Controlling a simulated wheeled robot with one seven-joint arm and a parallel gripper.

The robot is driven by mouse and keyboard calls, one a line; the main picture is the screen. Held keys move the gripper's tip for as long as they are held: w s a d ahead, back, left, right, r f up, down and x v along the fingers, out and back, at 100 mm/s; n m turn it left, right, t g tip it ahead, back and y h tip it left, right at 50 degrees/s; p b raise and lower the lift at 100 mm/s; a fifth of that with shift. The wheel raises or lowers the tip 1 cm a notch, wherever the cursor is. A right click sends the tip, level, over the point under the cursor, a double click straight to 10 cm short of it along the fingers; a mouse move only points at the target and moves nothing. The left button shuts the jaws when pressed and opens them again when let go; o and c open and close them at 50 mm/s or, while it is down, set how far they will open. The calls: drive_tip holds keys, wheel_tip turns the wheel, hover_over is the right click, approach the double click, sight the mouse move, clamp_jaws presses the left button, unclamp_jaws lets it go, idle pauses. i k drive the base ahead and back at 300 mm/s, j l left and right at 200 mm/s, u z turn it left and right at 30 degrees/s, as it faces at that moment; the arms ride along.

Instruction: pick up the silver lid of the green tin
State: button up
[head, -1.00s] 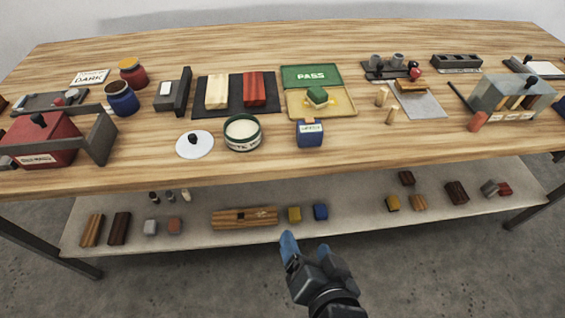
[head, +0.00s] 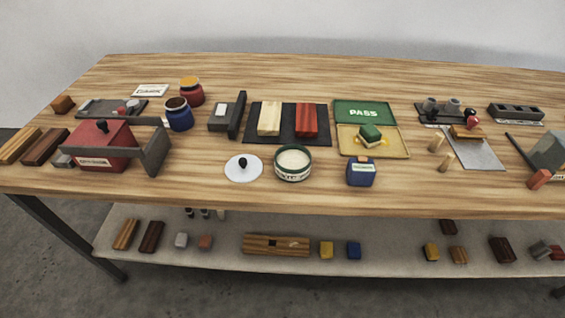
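The silver lid (head: 236,174) is a pale round disc with a small black knob. It lies flat on the table near the front edge, just left of the green tin and apart from it. The green tin (head: 293,174) is round and open, with pale contents and a white label on its front. My gripper is outside the head view.
Right of the tin stands a small blue container (head: 361,172). Behind are a dark mat (head: 287,139) with a cream and a red block, and a yellow tray (head: 398,146). A red box with a grey handle frame (head: 102,148) stands to the left. Bare wood lies in front of the lid.

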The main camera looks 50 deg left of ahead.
sight(242, 168)
drive_tip(key=i+u, duration=0.1)
drive_tip(key=u, duration=0.4)
drive_tip(key=i+u, duration=0.1)
drive_tip(key=u, duration=0.35)
drive_tip(key=i+u, duration=0.1)
drive_tip(key=u, duration=0.4)
drive_tip(key=i+l, duration=0.25)
drive_tip(key=i, duration=0.2)
drive_tip(key=i+l, duration=0.2)
drive_tip(key=i, duration=0.2)
drive_tip(key=u, duration=0.4)
